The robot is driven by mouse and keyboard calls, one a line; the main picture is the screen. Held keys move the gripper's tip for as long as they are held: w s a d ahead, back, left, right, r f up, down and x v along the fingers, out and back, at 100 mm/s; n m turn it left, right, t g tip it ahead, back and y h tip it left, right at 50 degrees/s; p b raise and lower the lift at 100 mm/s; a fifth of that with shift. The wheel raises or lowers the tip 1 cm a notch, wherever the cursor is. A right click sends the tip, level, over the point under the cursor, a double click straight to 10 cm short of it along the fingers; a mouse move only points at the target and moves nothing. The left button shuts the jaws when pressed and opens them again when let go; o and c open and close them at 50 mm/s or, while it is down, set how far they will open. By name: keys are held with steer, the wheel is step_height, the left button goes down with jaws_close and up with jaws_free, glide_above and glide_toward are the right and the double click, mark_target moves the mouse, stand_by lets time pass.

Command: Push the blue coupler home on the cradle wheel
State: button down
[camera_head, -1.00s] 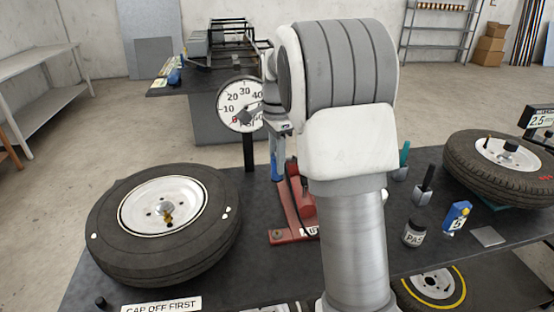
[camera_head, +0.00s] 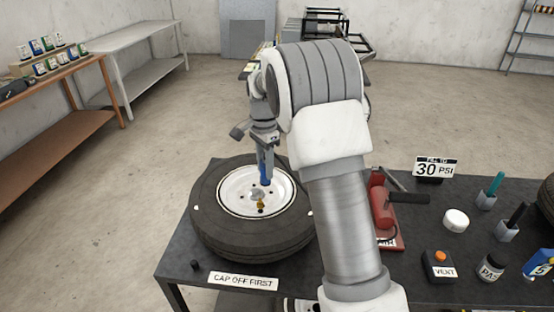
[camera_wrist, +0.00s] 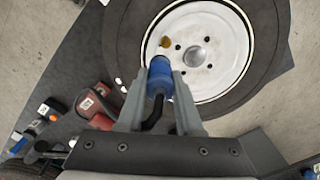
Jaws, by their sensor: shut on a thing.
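The wheel (camera_head: 205,222) lies flat on the dark bench at the left, with a white rim (camera_head: 232,200) and a brass valve (camera_head: 261,204) on it. My gripper (camera_head: 265,170) is over the rim in the head view. It is shut on the blue coupler (camera_head: 265,176), with a finger on each side of it in the wrist view (camera_wrist: 160,76). A black hose bends away behind the coupler there. The brass valve (camera_wrist: 166,42) shows just beyond the coupler's tip in the wrist view. I cannot tell whether they touch; they look apart.
A red pump (camera_head: 381,207) stands right of the wheel. A CAP OFF FIRST sign (camera_head: 243,281) and a small black cap (camera_head: 195,265) are at the front. A 30 PSI sign (camera_head: 436,168), white puck (camera_head: 455,220) and VENT box (camera_head: 439,267) are to the right.

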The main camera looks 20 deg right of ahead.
steer(key=shift+w+a, duration=0.2)
steer(key=shift+a, duration=0.75)
steer(key=shift+f, duration=0.1)
steer(key=shift+f+b, duration=1.25)
steer(key=shift+f, duration=1.3)
steer(key=shift+f+b, duration=0.7)
steer(key=shift+f, duration=0.5)
steer(key=shift+c, duration=2.4)
jaws_free()
steer(key=shift+r, duration=0.15)
